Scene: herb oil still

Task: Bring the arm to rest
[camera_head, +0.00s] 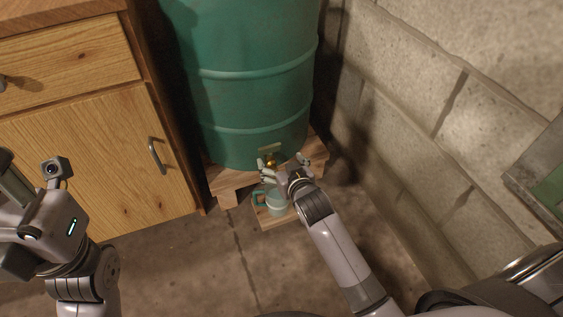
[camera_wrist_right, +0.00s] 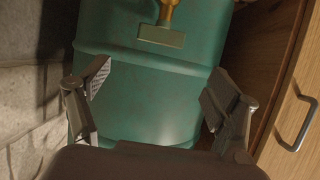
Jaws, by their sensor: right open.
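My right gripper (camera_head: 283,164) is in front of the lower part of a green drum (camera_head: 250,95), by a brass tap (camera_head: 271,162). It is open, and in the right wrist view the gripper (camera_wrist_right: 155,95) has its fingers wide apart with nothing between them. The brass tap (camera_wrist_right: 168,12) shows there at the top edge, above a small plate (camera_wrist_right: 160,36) on the drum. A green mug (camera_head: 275,204) stands below the tap, partly hidden by my right gripper. My left gripper (camera_head: 14,205) is at the left edge, partly out of view; its fingers do not show clearly.
The drum stands on a low wooden stand (camera_head: 228,188). A wooden cabinet (camera_head: 90,130) with a metal handle (camera_head: 156,155) is to the left. A block wall (camera_head: 430,110) closes off the right side. The floor (camera_head: 190,265) in front is clear.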

